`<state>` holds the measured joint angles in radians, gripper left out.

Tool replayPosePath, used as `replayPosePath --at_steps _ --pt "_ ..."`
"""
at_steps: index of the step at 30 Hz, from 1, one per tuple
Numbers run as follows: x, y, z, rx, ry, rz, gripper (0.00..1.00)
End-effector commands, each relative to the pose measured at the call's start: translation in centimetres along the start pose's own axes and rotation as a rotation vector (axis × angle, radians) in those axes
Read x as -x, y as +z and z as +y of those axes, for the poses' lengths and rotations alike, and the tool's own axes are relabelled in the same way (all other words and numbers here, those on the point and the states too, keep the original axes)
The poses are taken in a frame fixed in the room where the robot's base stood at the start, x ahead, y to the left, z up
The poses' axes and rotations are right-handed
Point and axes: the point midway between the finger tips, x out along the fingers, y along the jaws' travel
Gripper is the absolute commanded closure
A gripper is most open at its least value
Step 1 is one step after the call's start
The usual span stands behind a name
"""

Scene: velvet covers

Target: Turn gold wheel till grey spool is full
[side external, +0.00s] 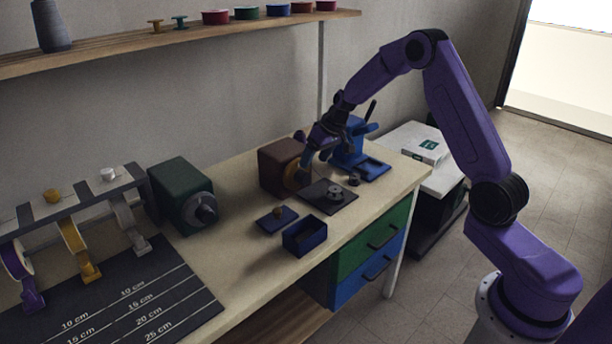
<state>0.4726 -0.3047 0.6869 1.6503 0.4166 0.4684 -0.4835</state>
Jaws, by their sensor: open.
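A gold wheel (291,178) shows as a thin curved edge on the front of a brown box (277,167) on the bench. My gripper (307,172) is beside the wheel, in front of the brown box, and hides part of both. Its fingers are open; I cannot tell whether they touch the wheel. A small grey spool-like piece (336,193) stands on a dark plate (345,201) just right of the gripper. It is too small to tell how much is wound on it.
A dark green box with a grey wheel (203,209) stands left. A blue device (364,164) stands right of my gripper. An open blue box (305,237) and its knobbed lid (277,220) lie in front. Tape stands (75,240) and a measuring mat (135,305) fill the left.

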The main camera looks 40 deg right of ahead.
Motion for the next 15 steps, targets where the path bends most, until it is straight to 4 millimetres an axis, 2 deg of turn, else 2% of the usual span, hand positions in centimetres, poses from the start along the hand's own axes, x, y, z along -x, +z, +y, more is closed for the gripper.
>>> replayPosePath --at_steps 3,9,15 --pt "-2.2 0.1 0.0 -0.002 0.0 -0.003 0.28" --pt "-5.3 0.1 0.0 0.0 0.0 -0.001 0.28" --pt "-7.3 0.0 0.0 0.0 0.0 0.0 0.28"
